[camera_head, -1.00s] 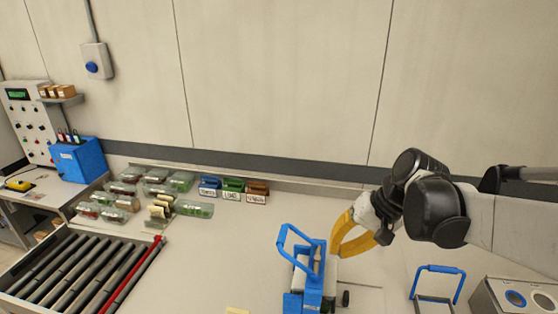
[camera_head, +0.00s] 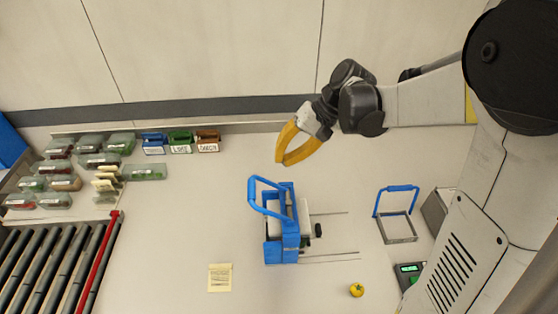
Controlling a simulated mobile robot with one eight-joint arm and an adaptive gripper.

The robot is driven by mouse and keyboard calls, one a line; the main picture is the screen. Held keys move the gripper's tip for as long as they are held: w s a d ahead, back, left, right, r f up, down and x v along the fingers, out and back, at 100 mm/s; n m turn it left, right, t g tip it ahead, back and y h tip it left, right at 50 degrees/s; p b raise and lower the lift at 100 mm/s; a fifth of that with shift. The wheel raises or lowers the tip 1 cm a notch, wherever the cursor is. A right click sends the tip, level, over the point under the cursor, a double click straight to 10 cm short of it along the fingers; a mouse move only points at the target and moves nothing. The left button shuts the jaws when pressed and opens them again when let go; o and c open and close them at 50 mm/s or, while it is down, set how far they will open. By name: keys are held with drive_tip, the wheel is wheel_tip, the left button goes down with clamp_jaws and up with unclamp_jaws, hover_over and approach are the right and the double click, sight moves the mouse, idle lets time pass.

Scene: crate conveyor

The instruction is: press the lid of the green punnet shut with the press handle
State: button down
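The blue press (camera_head: 290,240) stands mid-bench with its looped blue press handle (camera_head: 253,195) raised. A pale, greyish part shows inside its frame; I cannot tell whether a punnet is there. Several clear punnets with greenish lids (camera_head: 120,143) stand at the left; I cannot tell which is the green punnet. My gripper (camera_head: 281,162), with curved yellow fingers, hangs above the bench and appears behind the press handle, apart from it. The fingertips appear to meet, with nothing between them.
Blue, green and brown labelled bins (camera_head: 180,143) stand along the back. A roller conveyor (camera_head: 50,265) with a red edge bar is at the left. A blue-handled frame (camera_head: 397,228), a yellow tomato (camera_head: 357,290) and a small scale (camera_head: 410,268) are at the right. A note (camera_head: 220,278) lies in front.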

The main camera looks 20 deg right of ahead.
sight(254, 186)
drive_tip(key=x, duration=1.1)
drive_tip(key=shift+w+a+f+b, duration=0.15)
drive_tip(key=shift+a+b, duration=0.05)
drive_tip(key=shift+b, duration=0.1)
drive_tip(key=shift+a+f+h, duration=0.3)
drive_tip(key=shift+h, duration=0.1)
drive_tip(key=shift+w+a+f+h+b, duration=0.15)
drive_tip(key=shift+a+f+h+b, duration=0.65)
drive_tip(key=shift+f+b, duration=0.1)
wheel_tip(254, 186, down, 7)
drive_tip(key=a+g+h+b, duration=0.1)
drive_tip(key=a+h+b, duration=0.1)
drive_tip(key=b, duration=0.4)
drive_tip(key=shift+w+a+f+h+b, duration=0.15)
drive_tip(key=shift+w+a+h+b, duration=0.1)
drive_tip(key=shift+h+b, duration=0.2)
